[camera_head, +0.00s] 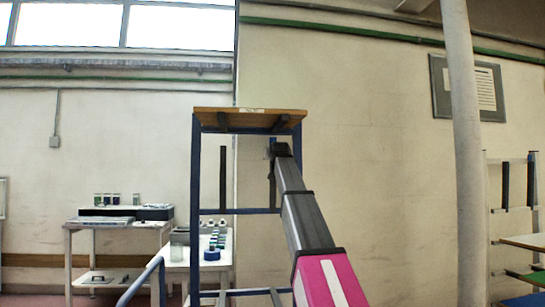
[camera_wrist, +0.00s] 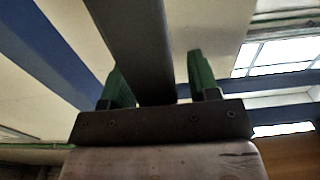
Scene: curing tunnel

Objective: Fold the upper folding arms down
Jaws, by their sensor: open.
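A blue frame rack (camera_head: 196,180) with a wooden top board (camera_head: 250,115) stands ahead in the head view. Two dark folding arms stand upright below its board: the left arm (camera_head: 223,178) and the right arm (camera_head: 272,180), both just above a blue crossbar. My gripper (camera_head: 275,150) is at the upper part of the right one, partly hidden by my wrist. In the wrist view my gripper (camera_wrist: 160,85) has its two green fingers apart, with a dark bar (camera_wrist: 138,40) passing between them. I cannot tell whether either finger touches the bar.
Blue frame bars (camera_wrist: 55,50) pass close to my gripper. A white table (camera_head: 190,255) with small jars is behind the rack's left side, and a bench (camera_head: 85,226) is farther left. A pillar (camera_head: 465,160) and another rack (camera_head: 490,200) stand at right.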

